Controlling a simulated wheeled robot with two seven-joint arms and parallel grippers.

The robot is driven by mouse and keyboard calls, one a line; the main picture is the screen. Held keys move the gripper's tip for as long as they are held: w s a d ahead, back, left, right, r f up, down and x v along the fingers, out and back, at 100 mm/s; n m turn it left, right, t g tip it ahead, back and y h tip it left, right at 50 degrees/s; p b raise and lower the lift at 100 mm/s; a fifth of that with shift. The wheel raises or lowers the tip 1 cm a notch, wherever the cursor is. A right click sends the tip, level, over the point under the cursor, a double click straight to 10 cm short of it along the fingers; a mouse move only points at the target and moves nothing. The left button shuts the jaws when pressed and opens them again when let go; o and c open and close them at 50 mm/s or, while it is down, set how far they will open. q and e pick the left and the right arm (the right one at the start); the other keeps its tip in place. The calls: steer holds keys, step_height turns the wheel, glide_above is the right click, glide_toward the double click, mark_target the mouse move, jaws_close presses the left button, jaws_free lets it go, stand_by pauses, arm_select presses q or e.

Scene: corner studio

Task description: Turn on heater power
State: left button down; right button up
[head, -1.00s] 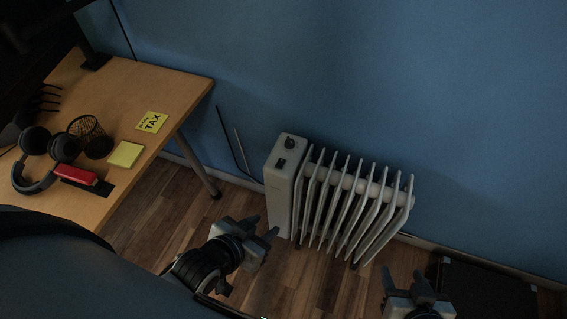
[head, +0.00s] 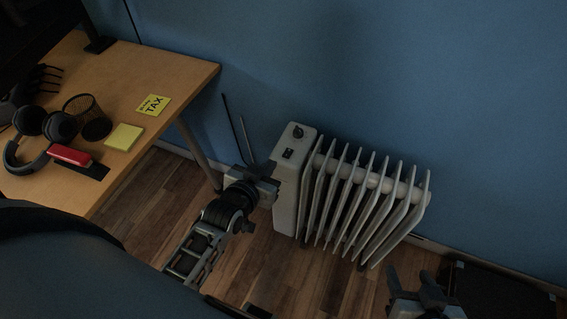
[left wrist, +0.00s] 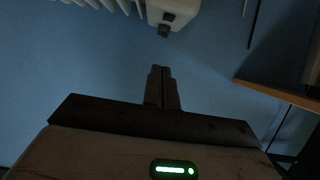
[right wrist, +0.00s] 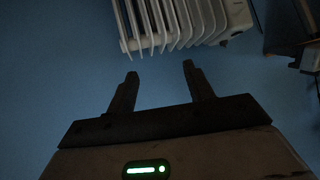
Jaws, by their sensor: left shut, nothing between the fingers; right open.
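The pale oil heater (head: 284,205) stands on the floor by the blue wall, its fins to the right. Its end housing has a dark knob (head: 297,132) and a dark switch (head: 288,153) on top. In the left wrist view the heater housing (left wrist: 180,40) shows at the top with its dark controls. My left gripper (head: 268,170) is shut and empty, just left of the housing and below the controls; contact cannot be told. Its closed fingers also show in the left wrist view (left wrist: 161,72). My right gripper (head: 411,275) is open and empty, below and right of the fins (right wrist: 165,25).
A wooden desk (head: 185,75) at left holds headphones (head: 38,125), a mesh cup (head: 95,122), a red item (head: 70,155) and sticky notes. Thin dark lines (head: 232,125) show by the wall behind my left gripper. A dark box (head: 495,290) sits at lower right.

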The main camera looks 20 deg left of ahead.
arm_select(q)
steer(key=shift+w+a, duration=0.2)
steer(key=shift+w, duration=0.35)
steer(key=b, duration=0.9)
glide_above(283, 163)
step_height(283, 163, down, 4)
steer(key=shift+f, duration=0.1)
steer(key=shift+w+f+b, duration=0.2)
steer(key=shift+f+b, duration=0.75)
steer(key=shift+b, duration=0.25)
steer(key=shift+s+f+b, duration=0.1)
steer(key=shift+f+b, duration=0.25)
steer(key=shift+b, duration=0.15)
steer(key=shift+f+b, duration=0.45)
steer(key=shift+b, duration=0.05)
steer(key=shift+s, duration=0.1)
arm_select(e)
step_height(283, 163, down, 7)
steer(key=a+y, duration=0.1)
steer(key=shift+w+a+t, duration=0.3)
steer(key=shift+w+a, duration=0.05)
